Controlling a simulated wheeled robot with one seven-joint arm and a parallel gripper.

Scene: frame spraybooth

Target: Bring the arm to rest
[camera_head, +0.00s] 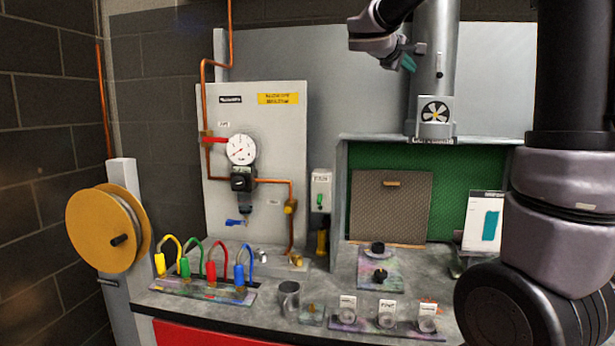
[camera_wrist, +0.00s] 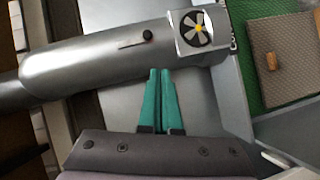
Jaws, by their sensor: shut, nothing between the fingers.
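My gripper (camera_wrist: 159,78) has two teal fingers, which lie side by side and closed in the wrist view, with nothing between them. In the head view my gripper (camera_head: 408,62) is at the top, in front of the grey exhaust duct (camera_head: 436,45) and above the spray booth. The duct with its small fan (camera_wrist: 196,30) shows beyond the fingertips in the wrist view. I cannot tell whether the fingers touch the duct. My arm fills the right side of the head view and hides what is behind it.
The booth (camera_head: 470,165) has a green lining and a brown filter panel (camera_head: 391,205). A gauge (camera_head: 241,149) and copper pipes are on a grey panel to the left. The bench holds coloured hose plugs (camera_head: 211,270), a metal cup (camera_head: 289,296) and labelled jars (camera_head: 387,318). A yellow reel (camera_head: 100,230) stands far left.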

